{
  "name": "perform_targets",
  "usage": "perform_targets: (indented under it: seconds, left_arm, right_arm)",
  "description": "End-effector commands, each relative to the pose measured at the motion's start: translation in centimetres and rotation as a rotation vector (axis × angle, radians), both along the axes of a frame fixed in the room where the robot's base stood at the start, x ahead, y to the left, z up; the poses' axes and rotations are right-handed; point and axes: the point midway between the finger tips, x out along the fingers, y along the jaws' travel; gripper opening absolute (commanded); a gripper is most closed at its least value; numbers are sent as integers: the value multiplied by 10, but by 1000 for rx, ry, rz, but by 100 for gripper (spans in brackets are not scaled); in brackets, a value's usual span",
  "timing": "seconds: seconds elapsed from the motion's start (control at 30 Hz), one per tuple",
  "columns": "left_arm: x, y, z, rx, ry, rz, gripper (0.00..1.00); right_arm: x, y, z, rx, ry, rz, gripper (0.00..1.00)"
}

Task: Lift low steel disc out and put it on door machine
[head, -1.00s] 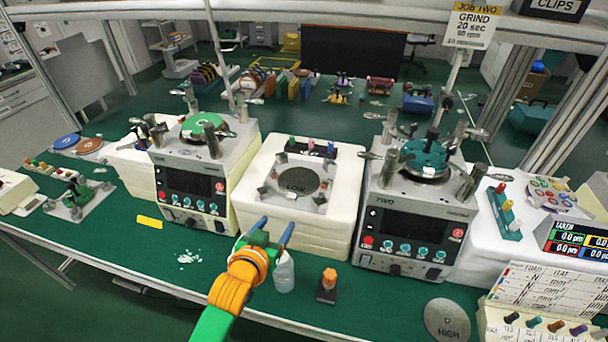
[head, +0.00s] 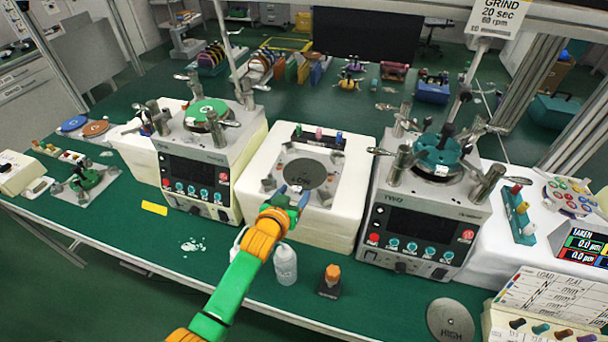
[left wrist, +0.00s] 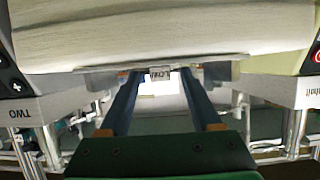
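The low steel disc (head: 304,174), grey and marked LOW, lies flat in the plate on top of the white middle block (head: 322,224). My left gripper (head: 294,193) is at the front edge of that plate, just in front of the disc. In the left wrist view its two blue fingers (left wrist: 159,80) are apart with nothing between them. A machine with a green round top (head: 208,110) stands left of the block; machine TWO (head: 420,215), with a teal round top (head: 438,153), stands right. No door label is readable on either. My right gripper is not in view.
A steel disc marked HIGH (head: 450,321) lies at the front right. Metal posts and handles rise around both machine tops.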

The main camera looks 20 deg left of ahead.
Motion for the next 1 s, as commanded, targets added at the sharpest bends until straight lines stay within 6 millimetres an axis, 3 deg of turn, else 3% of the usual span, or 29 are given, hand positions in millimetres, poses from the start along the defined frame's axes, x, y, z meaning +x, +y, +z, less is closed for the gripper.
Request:
perform_targets:
  seconds: [0.03,0.2,0.23,0.67,1.0]
  left_arm:
    - [0,0,0,0,0,0,49]
    - [0,0,0,0,0,0,3]
    - [0,0,0,1,0,0,0]
    - [0,0,3,1,-1,0,0]
    - [13,4,32,2,-5,2,0]
  right_arm:
    - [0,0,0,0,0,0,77]
    - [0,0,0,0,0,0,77]
    - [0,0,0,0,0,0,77]
    - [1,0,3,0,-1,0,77]
    - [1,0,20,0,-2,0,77]
